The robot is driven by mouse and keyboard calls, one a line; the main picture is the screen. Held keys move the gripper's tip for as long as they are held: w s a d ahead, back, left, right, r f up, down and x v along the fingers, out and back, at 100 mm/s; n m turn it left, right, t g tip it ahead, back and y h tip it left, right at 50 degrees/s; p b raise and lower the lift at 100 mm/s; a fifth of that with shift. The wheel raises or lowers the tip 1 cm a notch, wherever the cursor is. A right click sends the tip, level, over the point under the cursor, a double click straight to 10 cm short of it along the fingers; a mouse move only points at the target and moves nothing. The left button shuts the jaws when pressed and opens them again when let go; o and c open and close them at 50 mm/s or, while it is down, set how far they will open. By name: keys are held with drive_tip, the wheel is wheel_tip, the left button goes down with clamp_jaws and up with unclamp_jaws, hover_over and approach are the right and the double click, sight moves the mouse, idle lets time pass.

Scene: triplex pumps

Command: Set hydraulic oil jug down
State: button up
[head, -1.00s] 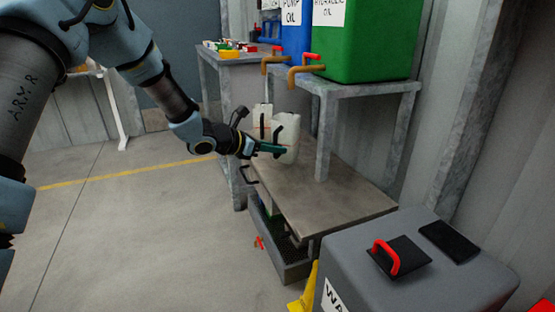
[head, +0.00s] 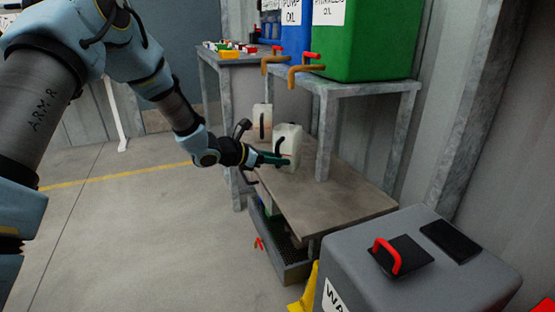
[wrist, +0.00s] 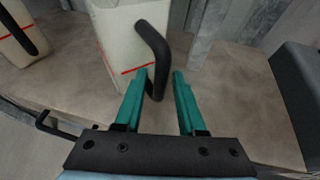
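A white jug (head: 287,142) with a black handle and a red line stands upright on the low grey table (head: 330,205). It also shows in the wrist view (wrist: 118,45). I cannot read a label on it, so whether it is the hydraulic oil jug is not certain. My gripper (head: 283,161) is at its handle. In the wrist view the two green fingers (wrist: 163,75) are apart, with the lower end of the black handle between their tips, nearer the left finger. A second white jug (head: 262,116) stands behind, also at the left in the wrist view (wrist: 12,35).
A green container (head: 368,45) and a blue container (head: 296,28) with taps stand on a higher shelf (head: 375,90), whose leg rises close to the jug. A grey bin (head: 440,265) with a red handle stands at front right. The table's front part is clear.

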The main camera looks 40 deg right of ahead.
drive_tip(key=shift+o, duration=0.4)
drive_tip(key=shift+r, duration=0.1)
drive_tip(key=shift+a+r, duration=0.1)
drive_tip(key=shift+r, duration=0.05)
drive_tip(key=p+v, duration=0.1)
drive_tip(key=v, duration=1)
drive_tip(key=shift+a, duration=0.4)
